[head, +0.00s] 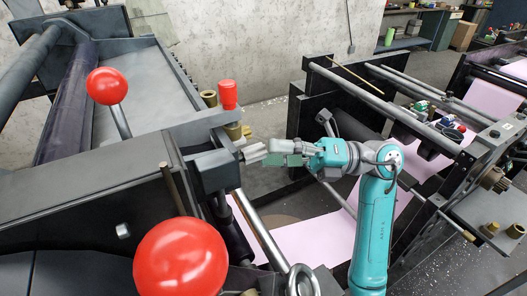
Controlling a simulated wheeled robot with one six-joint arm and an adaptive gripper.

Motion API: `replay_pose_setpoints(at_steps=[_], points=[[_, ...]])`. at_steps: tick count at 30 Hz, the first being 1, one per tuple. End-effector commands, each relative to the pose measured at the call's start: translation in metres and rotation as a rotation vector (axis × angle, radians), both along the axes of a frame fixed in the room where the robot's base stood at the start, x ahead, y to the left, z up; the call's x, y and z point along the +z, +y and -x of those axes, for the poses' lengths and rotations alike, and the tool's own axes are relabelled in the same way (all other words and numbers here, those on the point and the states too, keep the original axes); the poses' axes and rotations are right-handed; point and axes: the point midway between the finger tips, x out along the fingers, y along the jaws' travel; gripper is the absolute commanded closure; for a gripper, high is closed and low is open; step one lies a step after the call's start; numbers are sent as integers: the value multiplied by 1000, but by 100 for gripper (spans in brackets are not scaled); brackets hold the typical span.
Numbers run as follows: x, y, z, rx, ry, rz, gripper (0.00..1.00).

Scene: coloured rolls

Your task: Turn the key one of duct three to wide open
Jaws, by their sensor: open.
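My gripper (249,154) is open at the end of my teal arm, near the middle of the head view. Its fingers point left, towards the end of a dark machine block (213,170). No held thing shows between the fingers. Small brass-coloured fittings (236,131) sit just above and left of the fingertips. A red cylindrical cap (228,94) stands above them, beside another brass piece (208,97). No label for duct three or key one is readable. I cannot tell which part is that key, or whether the fingers touch anything.
Two red ball knobs stand on the left machine, a large near one (181,257) and a smaller one (106,86). A dark roller frame (340,84) with pink sheet stands right of the arm. A metal rod (258,230) slants below the gripper.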

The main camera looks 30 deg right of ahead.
Motion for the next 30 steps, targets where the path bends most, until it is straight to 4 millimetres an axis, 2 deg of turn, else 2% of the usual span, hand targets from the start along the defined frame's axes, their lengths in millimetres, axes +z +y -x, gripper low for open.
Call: replay_pose_setpoints(at_steps=[1,6,12,18,30], points=[[-2,-11,3,-5,1,-1,45],[-8,-43,15,-4,-1,-1,45],[-14,-71,25,-3,0,-1,45],[-17,-83,30,-1,0,0,45],[-17,-82,28,-7,0,-6,45]])
